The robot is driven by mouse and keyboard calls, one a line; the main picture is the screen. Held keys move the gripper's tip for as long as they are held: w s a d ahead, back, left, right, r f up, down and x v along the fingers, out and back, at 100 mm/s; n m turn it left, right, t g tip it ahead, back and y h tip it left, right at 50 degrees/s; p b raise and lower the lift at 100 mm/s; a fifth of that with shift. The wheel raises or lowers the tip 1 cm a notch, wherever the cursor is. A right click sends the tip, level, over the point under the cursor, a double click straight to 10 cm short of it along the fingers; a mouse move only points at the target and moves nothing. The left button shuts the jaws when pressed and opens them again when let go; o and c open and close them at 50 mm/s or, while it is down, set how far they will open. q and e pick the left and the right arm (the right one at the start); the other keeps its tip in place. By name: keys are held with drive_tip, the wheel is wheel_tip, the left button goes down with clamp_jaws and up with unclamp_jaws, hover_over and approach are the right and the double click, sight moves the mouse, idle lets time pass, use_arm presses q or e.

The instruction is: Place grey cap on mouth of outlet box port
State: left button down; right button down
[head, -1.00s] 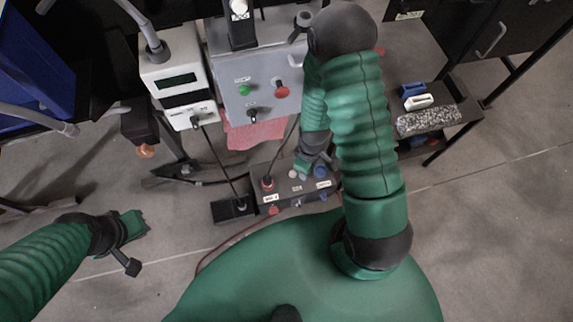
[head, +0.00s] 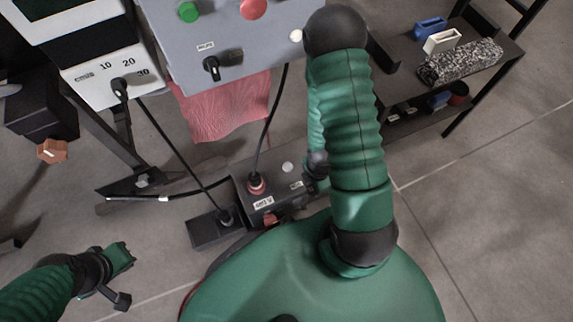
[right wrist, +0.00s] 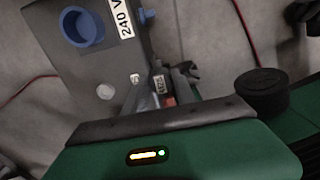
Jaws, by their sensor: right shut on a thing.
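The dark outlet box (head: 237,196) sits low in the head view, partly hidden by my right arm. A red plug with a black cable stands on its top, beside a pale grey disc (head: 288,167). In the right wrist view the box (right wrist: 62,62) shows a blue round port (right wrist: 84,27) beside a "240 V" label, and the disc (right wrist: 106,91) below it. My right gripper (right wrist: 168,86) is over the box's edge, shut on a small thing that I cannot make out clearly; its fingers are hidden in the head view. My left gripper (head: 122,258) hangs low at left, away from the box.
A grey control panel (head: 235,40) and a white meter box (head: 105,75) stand behind. A pink cloth (head: 225,105) hangs below the panel. A dark shelf (head: 405,50) at right holds blue, white and speckled objects. Cables run near the box. Floor at right is clear.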

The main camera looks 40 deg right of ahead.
drive_tip(key=w+b, duration=0.2)
drive_tip(key=w, duration=0.2)
drive_tip(key=w+d+f+b, duration=0.1)
drive_tip(key=w, duration=0.4)
drive_tip(key=w+b, duration=0.2)
drive_tip(key=w, duration=0.2)
drive_tip(key=shift+w+d+f+b, duration=0.15)
drive_tip(key=shift+w+f+b, duration=0.1)
drive_tip(key=shift+b, duration=0.1)
wheel_tip(320, 180, down, 4)
drive_tip(key=b, duration=0.3)
drive_tip(key=shift+w+r+b, duration=0.1)
drive_tip(key=shift+r+b, duration=0.1)
drive_tip(key=shift+b, duration=0.15)
drive_tip(key=shift+r, duration=0.2)
drive_tip(key=shift+f, duration=0.15)
drive_tip(key=c, duration=1)
unclamp_jaws()
